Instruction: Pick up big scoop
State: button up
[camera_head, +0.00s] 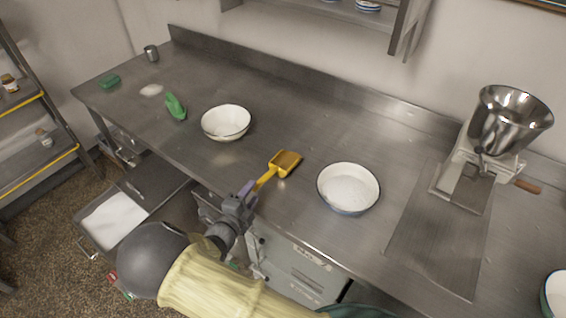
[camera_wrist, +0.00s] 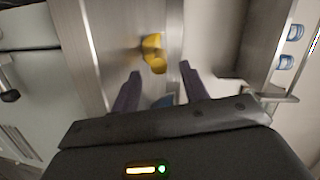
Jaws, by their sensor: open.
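A yellow scoop (camera_head: 287,162) lies on the steel counter between two white bowls. Its short handle (camera_head: 264,180) points toward the counter's front edge. My gripper (camera_head: 250,190) is at that edge, close to the handle's end in the picture; I cannot tell whether they touch. In the wrist view the yellow scoop (camera_wrist: 152,42) shows just beyond my two spread fingers (camera_wrist: 160,71). The space between the fingers holds no scoop, so my gripper is open and empty.
A white bowl (camera_head: 226,108) stands left of the scoop, and a bowl of white powder (camera_head: 348,205) stands right. A green object (camera_head: 175,106) is farther left. A mill with a metal hopper (camera_head: 510,115) stands right. An open drawer (camera_head: 112,217) juts out below left.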

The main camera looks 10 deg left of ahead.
aim_at(260, 182)
jog(key=shift+w+d+f, duration=0.1)
jog(key=shift+w, duration=0.5)
jog(key=shift+w+d+p, duration=0.2)
jog(key=shift+w+p, duration=0.2)
jog(key=shift+w, duration=0.15)
jog(key=p+x, duration=0.1)
jog(key=x, duration=0.3)
jog(key=shift+a, duration=0.1)
grip_shut()
